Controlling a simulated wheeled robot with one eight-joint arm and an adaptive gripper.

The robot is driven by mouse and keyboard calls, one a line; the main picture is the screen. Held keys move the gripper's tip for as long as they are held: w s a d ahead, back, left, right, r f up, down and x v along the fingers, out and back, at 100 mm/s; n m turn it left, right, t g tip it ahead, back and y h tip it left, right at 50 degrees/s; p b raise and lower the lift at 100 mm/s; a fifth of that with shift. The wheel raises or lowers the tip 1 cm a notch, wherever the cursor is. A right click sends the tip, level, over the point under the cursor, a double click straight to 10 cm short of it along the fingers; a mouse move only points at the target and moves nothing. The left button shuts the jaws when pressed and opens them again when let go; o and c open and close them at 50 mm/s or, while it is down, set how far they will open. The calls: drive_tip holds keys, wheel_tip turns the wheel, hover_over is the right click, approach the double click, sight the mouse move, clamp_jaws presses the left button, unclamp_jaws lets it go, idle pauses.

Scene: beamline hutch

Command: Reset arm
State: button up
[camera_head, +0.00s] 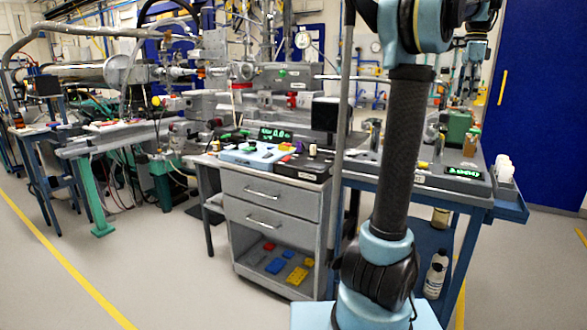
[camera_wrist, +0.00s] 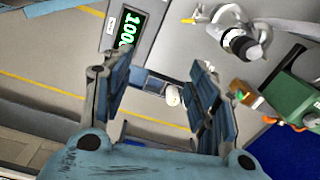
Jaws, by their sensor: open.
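My gripper (camera_wrist: 158,92) is open in the wrist view, with its two blue-grey padded fingers well apart and nothing between them. Floor and the edge of a bench show beyond the gap. In the head view my light blue and black arm stands upright at the right centre. Its far end shows small at the top right, above the blue cart (camera_head: 395,183), and the fingers are hard to make out there.
A grey drawer cabinet (camera_head: 270,205) stands left of my arm. Beamline equipment (camera_head: 150,75) fills the back left. Open floor (camera_head: 45,270) lies at front left.

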drive_tip(key=s+a+f+n, duration=0.2)
drive_tip(key=a+f+n, duration=0.25)
drive_tip(key=a, duration=0.35)
drive_tip(key=s+a+f+n+t, duration=0.1)
drive_tip(key=s+a+f+n, duration=0.15)
drive_tip(key=a+f, duration=0.4)
drive_tip(key=s+a+f+n, duration=0.2)
drive_tip(key=a+f+n, duration=0.15)
drive_tip(key=a, duration=0.55)
drive_tip(key=s+a+f+n, duration=0.4)
drive_tip(key=s+f, duration=0.1)
drive_tip(key=f, duration=0.3)
drive_tip(key=s+a+f+n, duration=0.4)
drive_tip(key=s+a+f, duration=0.1)
drive_tip(key=f, duration=0.4)
drive_tip(key=s+a+f+n+t, duration=0.1)
drive_tip(key=s+a+f+n, duration=0.3)
drive_tip(key=f, duration=0.5)
drive_tip(key=s+a, duration=0.1)
drive_tip(key=s, duration=0.1)
drive_tip(key=shift+s+a+f, duration=0.2)
drive_tip(key=shift+s+a, duration=0.05)
drive_tip(key=shift+s, duration=0.05)
drive_tip(key=shift+w+f, duration=0.2)
drive_tip(key=shift+w, duration=0.25)
